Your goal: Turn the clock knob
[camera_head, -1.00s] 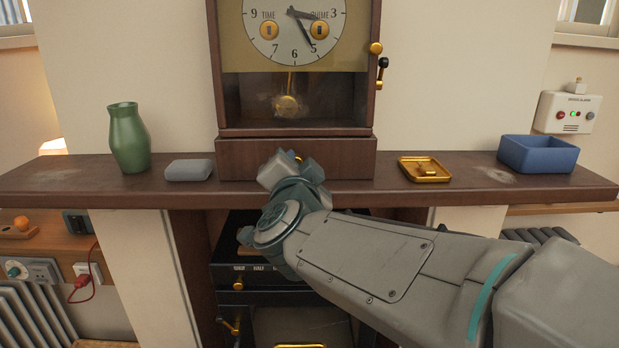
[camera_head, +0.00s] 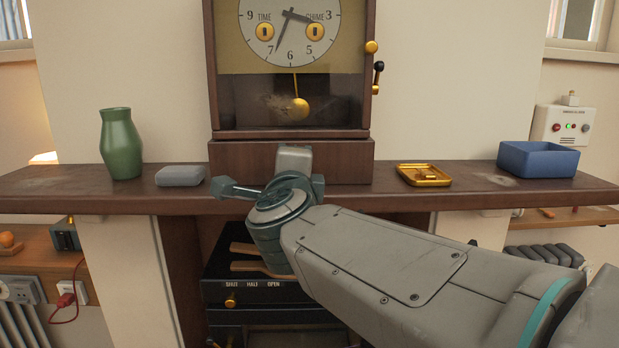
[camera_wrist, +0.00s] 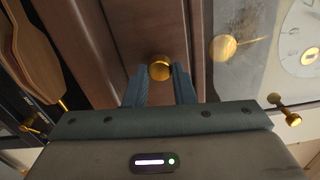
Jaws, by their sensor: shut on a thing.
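A tall wooden clock (camera_head: 290,160) stands on the mantel shelf. Its white dial (camera_head: 290,22) has the long hand between 6 and 7 and the short hand between 3 and 4. In the wrist view, a round brass knob (camera_wrist: 160,68) on the clock's wooden base sits between the fingers of my gripper (camera_wrist: 160,78), which is shut on it. In the head view my gripper (camera_head: 294,160) is in front of the clock base and hides the knob. The brass pendulum (camera_head: 298,109) hangs behind glass.
On the shelf (camera_head: 60,195) stand a green vase (camera_head: 121,145) and a grey block (camera_head: 180,175) to the left, a brass tray (camera_head: 424,175) and a blue bin (camera_head: 538,159) to the right. A small brass knob (camera_head: 371,47) and a black-tipped lever (camera_head: 377,75) project from the clock's right side.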

